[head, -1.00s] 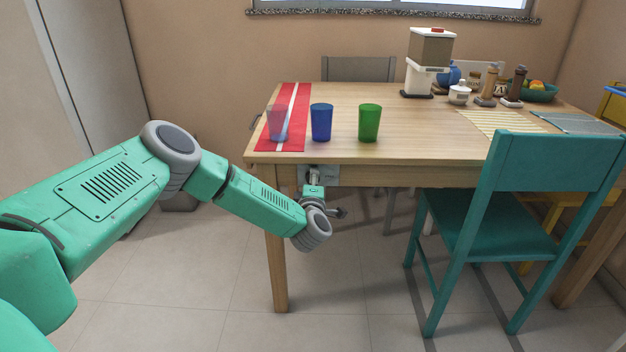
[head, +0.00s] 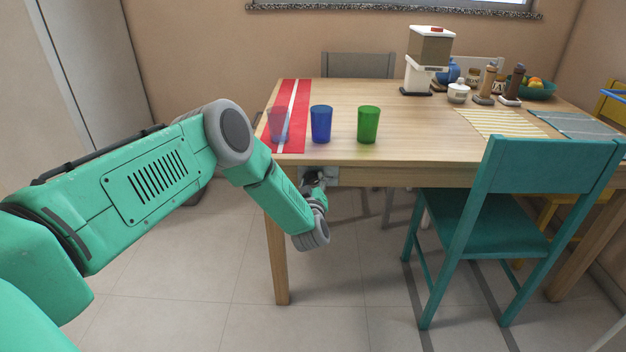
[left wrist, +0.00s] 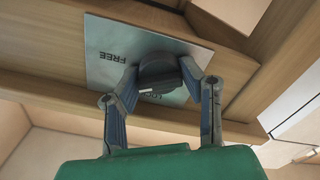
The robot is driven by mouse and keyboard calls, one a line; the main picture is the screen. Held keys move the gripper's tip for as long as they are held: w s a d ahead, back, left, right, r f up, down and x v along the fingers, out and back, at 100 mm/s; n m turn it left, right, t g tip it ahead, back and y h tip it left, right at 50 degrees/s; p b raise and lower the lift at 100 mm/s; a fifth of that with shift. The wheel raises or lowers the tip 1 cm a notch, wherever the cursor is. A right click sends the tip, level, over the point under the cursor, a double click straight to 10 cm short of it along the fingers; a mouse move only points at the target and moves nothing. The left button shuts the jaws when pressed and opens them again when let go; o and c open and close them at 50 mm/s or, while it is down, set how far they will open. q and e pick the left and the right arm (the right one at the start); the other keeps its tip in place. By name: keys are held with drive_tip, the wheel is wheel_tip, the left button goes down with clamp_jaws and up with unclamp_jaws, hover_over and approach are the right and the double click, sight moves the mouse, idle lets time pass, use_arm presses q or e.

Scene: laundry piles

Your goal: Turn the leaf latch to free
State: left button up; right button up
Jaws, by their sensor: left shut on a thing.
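The leaf latch is a dark round knob (left wrist: 159,72) on a pale metal plate (left wrist: 100,40) under the table's edge. In the left wrist view the plate reads FREE upside down at the left, with other lettering partly hidden below the knob. A white mark on the knob lies on its lower side, by the hidden lettering. In the head view the plate (head: 332,174) shows beneath the tabletop, partly covered. My left gripper (left wrist: 161,80), also in the head view (head: 314,178), is shut on the knob, one finger on each side. My right gripper is out of view.
A teal chair (head: 550,170) stands at the right. A table leg (head: 277,260) is beside my forearm.

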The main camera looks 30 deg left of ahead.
use_arm(q)
drive_tip(key=m, duration=0.5)
drive_tip(key=shift+s+d+f+m+p, duration=0.1)
drive_tip(key=shift+s+f+m+p, duration=0.1)
drive_tip(key=shift+f+m+p, duration=0.2)
idle(0.4)
drive_tip(key=o, duration=1.1)
drive_tip(key=shift+o, duration=0.2)
drive_tip(key=shift+w+r, duration=0.1)
drive_tip(key=shift+w, duration=0.05)
drive_tip(key=shift+r, duration=0.1)
drive_tip(key=v, duration=1.2)
